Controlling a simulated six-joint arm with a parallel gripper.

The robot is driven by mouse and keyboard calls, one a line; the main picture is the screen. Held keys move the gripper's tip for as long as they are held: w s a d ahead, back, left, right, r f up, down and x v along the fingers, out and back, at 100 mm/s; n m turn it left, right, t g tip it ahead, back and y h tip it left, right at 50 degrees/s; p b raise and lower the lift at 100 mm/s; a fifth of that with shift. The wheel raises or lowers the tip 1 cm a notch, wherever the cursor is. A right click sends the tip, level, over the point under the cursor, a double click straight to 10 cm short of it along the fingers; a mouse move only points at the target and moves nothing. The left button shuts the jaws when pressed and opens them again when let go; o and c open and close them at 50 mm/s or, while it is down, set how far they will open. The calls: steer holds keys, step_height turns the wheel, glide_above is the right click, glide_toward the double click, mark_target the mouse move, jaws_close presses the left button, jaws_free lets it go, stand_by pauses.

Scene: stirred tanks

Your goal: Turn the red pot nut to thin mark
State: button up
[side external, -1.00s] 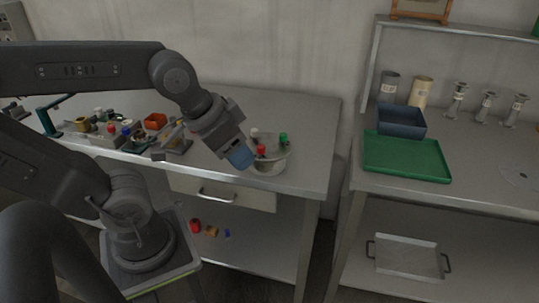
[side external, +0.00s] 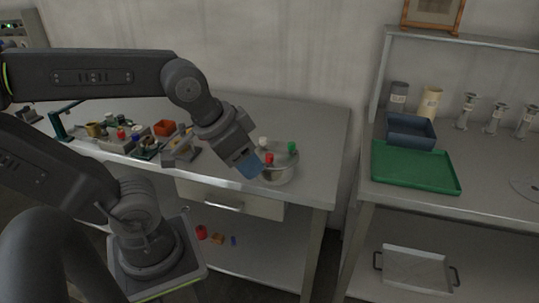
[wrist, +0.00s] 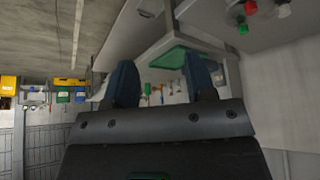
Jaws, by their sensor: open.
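A round light-grey pot (side external: 279,173) stands near the right end of the workbench in the side view. A red nut (side external: 269,158) sits at its near side, a white nut (side external: 262,142) at the back left and a green nut (side external: 292,147) at the right. My gripper (side external: 250,167), with blue fingers, is just left of the pot and points down towards the right. In the wrist view my gripper (wrist: 161,80) has its fingers apart with nothing held between them. Red, green and white pieces show at the upper right there. I cannot make out the thin mark.
Several small tools and fixtures crowd the left of the bench, with an orange box (side external: 165,128) among them. On the right table are a green tray (side external: 415,168), a dark blue bin (side external: 411,130) and several canisters. The bench (side external: 322,155) right of the pot is clear.

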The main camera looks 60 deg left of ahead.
steer(key=n+g, duration=0.6)
steer(key=n, duration=1.1)
glide_above(269, 155)
step_height(269, 155, down, 2)
step_height(269, 155, down, 13)
steer(key=shift+f, duration=0.1)
steer(key=shift+c, duration=0.3)
steer(key=c, duration=0.9)
steer(key=shift+o, duration=0.2)
steer(key=shift+m, duration=0.3)
